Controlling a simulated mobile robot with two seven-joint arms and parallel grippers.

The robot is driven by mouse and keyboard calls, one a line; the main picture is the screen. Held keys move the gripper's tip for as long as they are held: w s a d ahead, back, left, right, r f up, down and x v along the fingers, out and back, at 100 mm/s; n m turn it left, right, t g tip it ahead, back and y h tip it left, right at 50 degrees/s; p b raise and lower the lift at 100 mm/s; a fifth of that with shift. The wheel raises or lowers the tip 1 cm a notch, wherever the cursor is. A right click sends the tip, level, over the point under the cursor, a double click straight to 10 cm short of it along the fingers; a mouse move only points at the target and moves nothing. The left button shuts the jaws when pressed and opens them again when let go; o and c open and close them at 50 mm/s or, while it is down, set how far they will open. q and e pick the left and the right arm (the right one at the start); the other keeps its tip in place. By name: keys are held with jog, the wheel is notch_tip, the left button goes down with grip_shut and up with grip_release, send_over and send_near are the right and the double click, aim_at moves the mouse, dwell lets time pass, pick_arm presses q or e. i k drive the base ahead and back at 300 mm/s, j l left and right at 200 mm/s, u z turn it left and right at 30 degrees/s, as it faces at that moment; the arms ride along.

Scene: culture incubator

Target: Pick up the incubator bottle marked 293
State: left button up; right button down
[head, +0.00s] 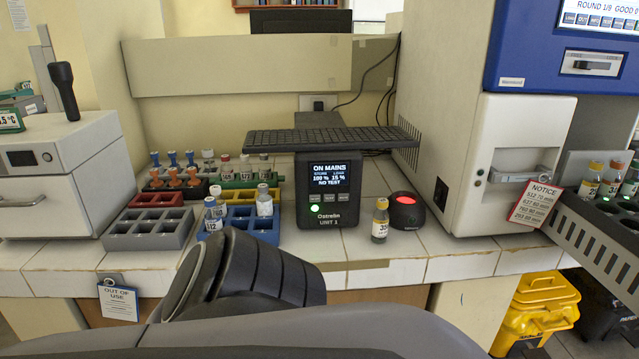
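I cannot make out the number 293 on any bottle. A yellow-capped bottle (380,222) stands alone on the tiled bench, its label partly legible as 33. Several yellow- and orange-capped bottles (591,180) stand in the metal rack shelf (590,232) at the right, by the open white door; their labels are too small to read surely. More small bottles (264,203) stand in coloured racks left of the centre. Neither gripper is in view; only grey parts of my own body show at the bottom, hiding part of the bench front.
A black box with a screen (328,195) and a red-lit round device (406,210) stand mid-bench. A keyboard (330,139) lies above the box. A yellow bin (533,310) stands below right.

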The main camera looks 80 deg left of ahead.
aim_at(264, 202)
jog(key=u, duration=1.3)
jog(key=j+u, duration=0.1)
jog(key=u, duration=0.25)
jog(key=j+u, duration=0.1)
jog(key=u, duration=0.25)
jog(key=i+u, duration=0.1)
jog(key=u, duration=0.2)
jog(key=i+j, duration=0.45)
jog(key=j, duration=0.15)
